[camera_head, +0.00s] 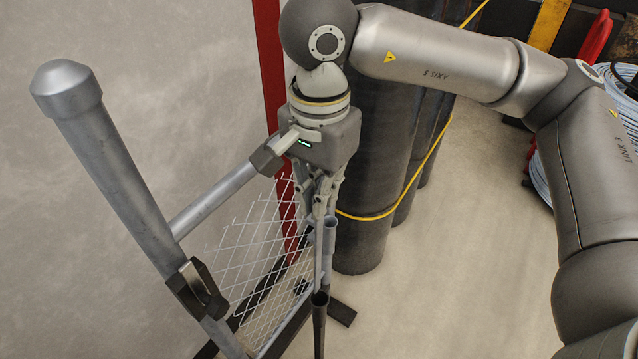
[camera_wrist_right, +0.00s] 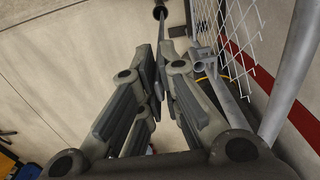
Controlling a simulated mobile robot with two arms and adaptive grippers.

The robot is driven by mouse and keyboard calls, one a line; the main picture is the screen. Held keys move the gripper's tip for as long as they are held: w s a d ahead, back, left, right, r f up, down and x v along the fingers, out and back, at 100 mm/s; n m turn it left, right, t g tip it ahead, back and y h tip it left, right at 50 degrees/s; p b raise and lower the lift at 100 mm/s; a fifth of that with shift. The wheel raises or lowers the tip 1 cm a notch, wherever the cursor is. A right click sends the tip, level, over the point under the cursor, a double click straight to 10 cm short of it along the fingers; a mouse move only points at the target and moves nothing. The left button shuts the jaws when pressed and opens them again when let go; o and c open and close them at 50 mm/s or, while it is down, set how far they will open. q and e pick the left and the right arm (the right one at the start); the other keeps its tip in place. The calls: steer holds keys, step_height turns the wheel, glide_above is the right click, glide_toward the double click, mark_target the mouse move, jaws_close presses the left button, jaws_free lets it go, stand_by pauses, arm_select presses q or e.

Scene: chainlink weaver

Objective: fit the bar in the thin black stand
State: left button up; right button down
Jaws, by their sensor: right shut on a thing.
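My right gripper (camera_head: 320,208) points down, beside the chain-link frame. It is shut on a thin grey bar (camera_head: 318,262), which hangs below the fingers nearly upright. The thin black stand (camera_head: 319,325) is a slim dark tube with a wider mouth, below the bar. In the head view the bar's lower end meets the stand's mouth; whether it is inside, I cannot tell. In the right wrist view the bar (camera_wrist_right: 163,40) runs from between the fingers (camera_wrist_right: 158,85) toward the stand's dark round top (camera_wrist_right: 159,13). The stand's foot is out of view. My left gripper is not in view.
A thick grey post (camera_head: 110,150), a rail (camera_head: 215,200) and white wire mesh (camera_head: 250,245) stand just left of my gripper. A short grey tube (camera_head: 329,235) is close behind the bar. Tall dark cylinders (camera_head: 385,130) with a yellow strap stand behind.

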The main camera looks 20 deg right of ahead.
steer(key=b, duration=0.1)
glide_above(319, 266)
step_height(319, 266, down, 5)
step_height(319, 266, down, 10)
steer(key=b, duration=1.1)
steer(key=shift+w+f, duration=0.1)
steer(key=shift+f, duration=0.15)
steer(key=shift+f+b, duration=0.7)
steer(key=shift+f, duration=0.05)
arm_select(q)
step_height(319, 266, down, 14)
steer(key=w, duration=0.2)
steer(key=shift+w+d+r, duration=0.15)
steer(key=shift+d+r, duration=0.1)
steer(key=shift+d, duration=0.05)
arm_select(e)
steer(key=c, duration=1.6)
jaws_free()
steer(key=shift+o, duration=0.2)
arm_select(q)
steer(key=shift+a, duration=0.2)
arm_select(e)
steer(key=shift+r, duration=0.15)
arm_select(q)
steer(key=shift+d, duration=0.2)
arm_select(e)
step_height(319, 266, up, 12)
